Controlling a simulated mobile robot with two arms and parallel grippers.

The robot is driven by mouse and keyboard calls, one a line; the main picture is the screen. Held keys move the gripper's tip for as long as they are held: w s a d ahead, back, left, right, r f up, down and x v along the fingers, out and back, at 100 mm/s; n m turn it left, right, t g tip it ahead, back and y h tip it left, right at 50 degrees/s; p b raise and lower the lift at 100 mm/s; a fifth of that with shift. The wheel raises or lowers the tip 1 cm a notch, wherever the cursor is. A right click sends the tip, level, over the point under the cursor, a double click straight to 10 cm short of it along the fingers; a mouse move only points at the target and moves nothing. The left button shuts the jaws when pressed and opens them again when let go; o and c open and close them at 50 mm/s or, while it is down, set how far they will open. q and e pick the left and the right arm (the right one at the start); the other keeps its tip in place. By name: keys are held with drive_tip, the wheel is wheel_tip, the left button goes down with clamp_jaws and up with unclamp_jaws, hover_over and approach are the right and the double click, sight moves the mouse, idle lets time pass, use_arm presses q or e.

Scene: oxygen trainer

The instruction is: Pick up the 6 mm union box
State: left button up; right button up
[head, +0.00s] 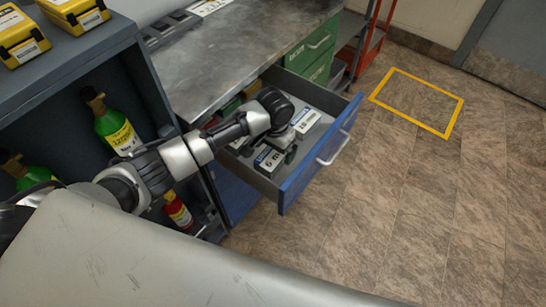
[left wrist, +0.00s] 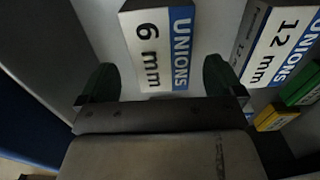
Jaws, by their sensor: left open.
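The 6 mm union box (left wrist: 155,45), white with a blue UNIONS band, lies in the open drawer. In the left wrist view it shows just ahead of my left gripper (left wrist: 162,82), centred between two green-tipped fingers that stand apart. In the head view it appears to be the white and blue box (head: 267,157) below my left gripper (head: 287,138), though its print is too small to read there. My left gripper is open and holds nothing. Whether the fingers stand above or beside the box cannot be told. My right gripper is out of view.
A 12 mm union box (left wrist: 272,45) lies right of the 6 mm one in the wrist view. Another white box (head: 306,120) lies in the blue-fronted drawer (head: 322,160). Green (left wrist: 300,88) and yellow (left wrist: 276,118) boxes lie nearby. The floor beyond the drawer is clear.

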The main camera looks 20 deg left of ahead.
sight(273, 153)
use_arm(q)
drive_tip(key=shift+a+f, duration=0.15)
drive_tip(key=shift+f, duration=1.7)
drive_tip(key=shift+s, duration=0.1)
drive_tip(key=c, duration=1.2)
